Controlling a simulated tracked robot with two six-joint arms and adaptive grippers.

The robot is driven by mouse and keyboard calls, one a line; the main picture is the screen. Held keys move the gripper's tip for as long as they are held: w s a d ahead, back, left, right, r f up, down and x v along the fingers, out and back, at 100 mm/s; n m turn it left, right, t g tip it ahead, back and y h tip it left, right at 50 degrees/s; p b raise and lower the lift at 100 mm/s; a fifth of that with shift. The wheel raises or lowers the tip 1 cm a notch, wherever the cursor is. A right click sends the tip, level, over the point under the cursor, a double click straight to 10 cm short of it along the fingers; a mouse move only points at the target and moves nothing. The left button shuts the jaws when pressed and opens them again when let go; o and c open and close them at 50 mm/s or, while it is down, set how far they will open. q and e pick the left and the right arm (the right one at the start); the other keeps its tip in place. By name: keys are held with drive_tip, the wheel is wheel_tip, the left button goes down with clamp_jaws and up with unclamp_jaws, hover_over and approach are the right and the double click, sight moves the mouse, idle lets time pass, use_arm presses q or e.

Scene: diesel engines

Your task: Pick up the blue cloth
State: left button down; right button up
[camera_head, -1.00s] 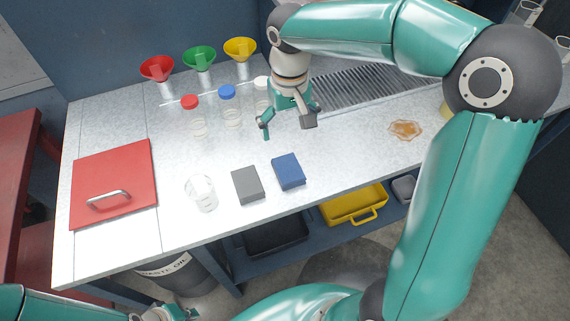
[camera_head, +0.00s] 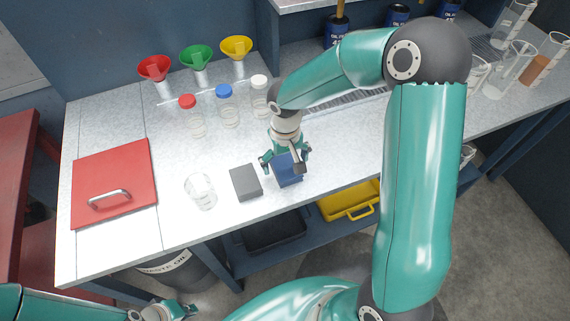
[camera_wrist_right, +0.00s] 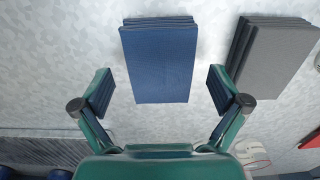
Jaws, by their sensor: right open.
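The blue cloth (camera_head: 288,172) is a folded dark blue block lying on the light metal bench, near its front edge. In the right wrist view the blue cloth (camera_wrist_right: 158,60) lies ahead of and between the spread fingers. My right gripper (camera_head: 284,162) is open above the cloth and hides part of it; its open fingers also show in the right wrist view (camera_wrist_right: 160,92). My left gripper (camera_head: 190,311) is at the bottom left edge, low and away from the bench top, only partly in view, and its jaws are unclear.
A grey folded cloth (camera_head: 246,182) lies just left of the blue one. A clear beaker (camera_head: 201,192) stands further left, beside a red lid with a handle (camera_head: 113,183). Several capped jars (camera_head: 228,106) and funnels (camera_head: 196,58) stand behind. A yellow tray (camera_head: 348,202) sits below.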

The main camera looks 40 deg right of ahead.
sight(285, 164)
drive_tip(key=shift+f, duration=0.5)
drive_tip(key=shift+c, duration=0.2)
drive_tip(key=c, duration=1.2)
drive_tip(key=shift+r, duration=0.1)
wheel_tip(285, 164, up, 20)
drive_tip(key=shift+b, duration=0.45)
